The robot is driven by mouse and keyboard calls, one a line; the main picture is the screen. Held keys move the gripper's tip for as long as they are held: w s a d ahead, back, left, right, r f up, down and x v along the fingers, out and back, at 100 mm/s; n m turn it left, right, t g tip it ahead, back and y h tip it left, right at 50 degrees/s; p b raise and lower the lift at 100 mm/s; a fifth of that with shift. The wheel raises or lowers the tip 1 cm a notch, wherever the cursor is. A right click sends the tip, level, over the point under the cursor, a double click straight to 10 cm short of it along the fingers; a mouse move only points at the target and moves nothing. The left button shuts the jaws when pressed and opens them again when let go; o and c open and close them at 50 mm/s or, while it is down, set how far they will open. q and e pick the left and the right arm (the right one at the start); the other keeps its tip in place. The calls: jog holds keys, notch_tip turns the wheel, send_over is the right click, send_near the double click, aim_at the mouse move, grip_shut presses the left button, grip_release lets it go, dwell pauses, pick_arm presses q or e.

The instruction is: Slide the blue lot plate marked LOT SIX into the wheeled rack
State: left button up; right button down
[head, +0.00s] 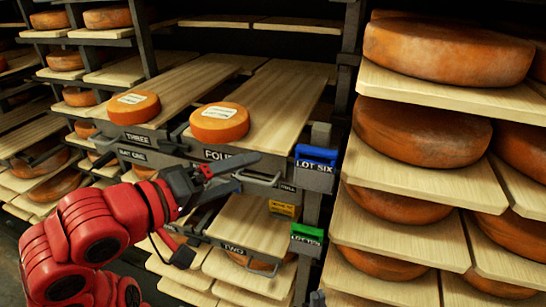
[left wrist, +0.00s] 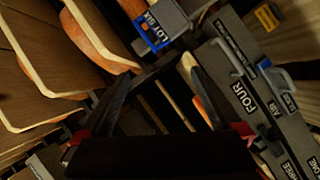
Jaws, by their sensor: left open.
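The blue lot plate marked LOT SIX (head: 316,155) sits at a grey holder on an upright post right of the middle. It also shows near the top of the left wrist view (left wrist: 152,31), tilted by the camera angle. My left gripper (head: 248,171) is open with nothing between its fingers, left of the blue plate and apart from it, in front of the FOUR shelf front. Its two dark fingers show in the left wrist view (left wrist: 158,76). My right gripper is not in view. I cannot tell which rack is the wheeled one; no wheels show.
A green plate (head: 307,234) and a yellow plate (head: 283,209) sit below the blue one. Cheese wheels lie on boards marked THREE (head: 134,107) and FOUR (head: 220,122). A rack of large cheeses (head: 422,132) stands close on the right. Handles stick out from the shelf fronts.

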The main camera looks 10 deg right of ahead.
pick_arm(q)
jog(key=p+x, duration=0.9)
jog(key=x, duration=0.5)
jog(key=shift+d+p, duration=0.25)
jog(key=shift+p, duration=0.05)
jog(key=shift+w, duration=0.15)
jog(key=c, duration=1.4)
jog(key=shift+w+r+p, duration=0.1)
jog(key=shift+r+p, duration=1.2)
jog(key=shift+r, duration=1.6)
jog(key=shift+c, duration=0.6)
jog(key=shift+r+p, duration=0.4)
jog(key=shift+r, duration=0.5)
